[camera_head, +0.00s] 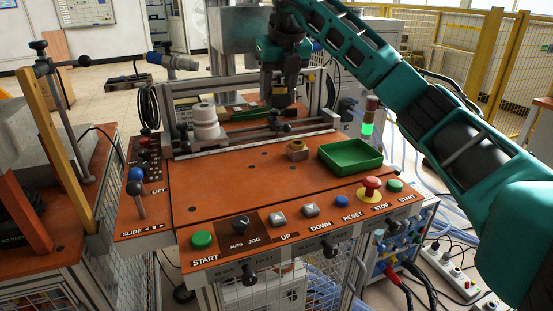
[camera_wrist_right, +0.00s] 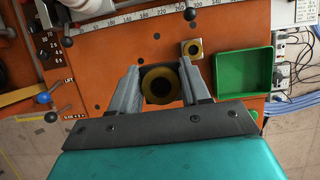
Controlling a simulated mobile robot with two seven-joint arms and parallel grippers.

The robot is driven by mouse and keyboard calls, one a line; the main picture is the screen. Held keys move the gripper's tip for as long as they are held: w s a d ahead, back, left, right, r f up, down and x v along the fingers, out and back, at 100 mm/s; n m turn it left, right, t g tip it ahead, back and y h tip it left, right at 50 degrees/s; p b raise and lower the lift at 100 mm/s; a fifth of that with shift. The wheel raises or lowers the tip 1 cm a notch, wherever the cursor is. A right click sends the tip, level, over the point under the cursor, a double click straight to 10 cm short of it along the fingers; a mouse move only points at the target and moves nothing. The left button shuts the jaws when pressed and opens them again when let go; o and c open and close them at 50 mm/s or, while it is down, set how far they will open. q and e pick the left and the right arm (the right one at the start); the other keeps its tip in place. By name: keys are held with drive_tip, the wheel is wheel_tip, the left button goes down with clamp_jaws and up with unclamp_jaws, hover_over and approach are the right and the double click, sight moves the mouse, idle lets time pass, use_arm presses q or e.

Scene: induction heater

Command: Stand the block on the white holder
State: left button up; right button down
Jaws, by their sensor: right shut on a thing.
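My right gripper (camera_head: 279,92) hangs over the back part of the orange bench, pointing down. It is shut on a block (camera_head: 279,98), which is held in the air. In the right wrist view the block (camera_wrist_right: 161,87) sits between the two fingers and shows a yellow ring around a dark round hole. The white holder (camera_head: 206,122) stands upright on the bench, left of the gripper; it shows partly at the top of the right wrist view (camera_wrist_right: 86,8). My left gripper is out of view.
A similar small block with a hole (camera_head: 297,150) rests on the bench beside the green tray (camera_head: 351,156), which looks empty. A measuring rail (camera_head: 250,141) crosses behind. Buttons and a red stop knob (camera_head: 370,187) line the front panel. The bench's middle is clear.

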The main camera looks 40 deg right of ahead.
wheel_tip(320, 180, down, 15)
drive_tip(key=shift+f+b, duration=0.2)
drive_tip(key=shift+b, duration=0.95)
drive_tip(key=shift+f, duration=0.15)
drive_tip(key=c, duration=0.8)
unclamp_jaws()
